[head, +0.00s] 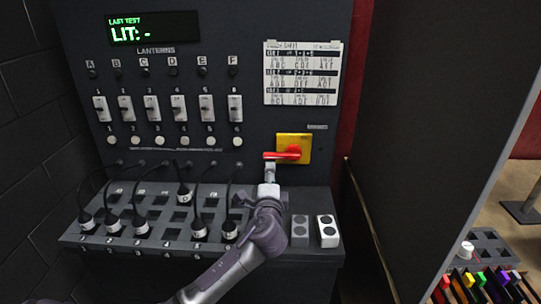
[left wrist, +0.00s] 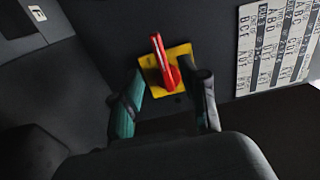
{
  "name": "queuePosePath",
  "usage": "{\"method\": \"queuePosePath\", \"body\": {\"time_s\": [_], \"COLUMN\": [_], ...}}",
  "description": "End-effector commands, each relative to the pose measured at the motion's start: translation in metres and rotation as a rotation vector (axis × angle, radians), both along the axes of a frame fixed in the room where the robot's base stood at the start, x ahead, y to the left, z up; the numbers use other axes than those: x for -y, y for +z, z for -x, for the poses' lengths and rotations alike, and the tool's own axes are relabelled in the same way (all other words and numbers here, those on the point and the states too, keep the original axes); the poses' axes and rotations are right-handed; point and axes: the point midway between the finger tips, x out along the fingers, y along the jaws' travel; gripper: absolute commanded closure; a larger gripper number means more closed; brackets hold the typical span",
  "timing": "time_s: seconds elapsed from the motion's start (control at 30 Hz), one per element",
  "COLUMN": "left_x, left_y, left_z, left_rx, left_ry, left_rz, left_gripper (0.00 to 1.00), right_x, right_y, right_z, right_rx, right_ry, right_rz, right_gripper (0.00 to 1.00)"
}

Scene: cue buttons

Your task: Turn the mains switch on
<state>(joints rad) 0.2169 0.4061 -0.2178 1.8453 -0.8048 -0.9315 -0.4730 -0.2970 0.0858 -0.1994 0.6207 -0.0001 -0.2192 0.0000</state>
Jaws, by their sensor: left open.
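The mains switch is a red handle (head: 283,156) on a yellow plate (head: 303,140), low on the right of the dark panel. The handle lies roughly horizontal in the head view, its free end to the left. My left gripper (head: 268,172) is just below that end. In the left wrist view, the red handle (left wrist: 160,57) and yellow plate (left wrist: 181,53) show beyond and between the two spread fingers of my left gripper (left wrist: 171,76). The gripper is open and empty. Contact with the handle cannot be made out. My right gripper is not in view.
A sloped desk (head: 70,238) with sockets, plugs and black cables lies below the panel. Lantern switches (head: 151,108) and a screen (head: 152,28) are left of the mains switch. A printed sheet (head: 301,72) hangs above it.

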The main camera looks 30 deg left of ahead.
Motion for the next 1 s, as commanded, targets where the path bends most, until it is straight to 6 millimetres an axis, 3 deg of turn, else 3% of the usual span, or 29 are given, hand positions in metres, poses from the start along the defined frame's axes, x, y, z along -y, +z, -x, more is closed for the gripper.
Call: {"method": "queuePosePath", "body": {"time_s": [0.17, 0.4, 0.6, 0.9, 1.0], "left_x": [-0.022, -0.043, -0.05, -0.051, -0.051], "left_y": [0.004, 0.002, 0.0, 0.0, 0.0], "left_z": [-0.035, -0.069, -0.08, -0.082, -0.082], "left_rx": [0.0, 0.0, -0.001, 0.0, 0.0], "left_ry": [0.003, 0.002, 0.001, 0.0, 0.0], "left_rz": [0.0, 0.0, 0.002, 0.002, 0.002], "left_gripper": [0.56, 0.56, 0.56, 0.56, 0.73], "right_x": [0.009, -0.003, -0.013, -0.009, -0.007], "right_y": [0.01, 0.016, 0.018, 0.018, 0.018], "right_z": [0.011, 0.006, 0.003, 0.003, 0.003], "right_rx": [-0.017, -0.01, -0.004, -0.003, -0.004], "right_ry": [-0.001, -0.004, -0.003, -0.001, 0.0], "right_rz": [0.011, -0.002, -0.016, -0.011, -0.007], "right_gripper": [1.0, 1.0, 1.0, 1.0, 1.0]}}
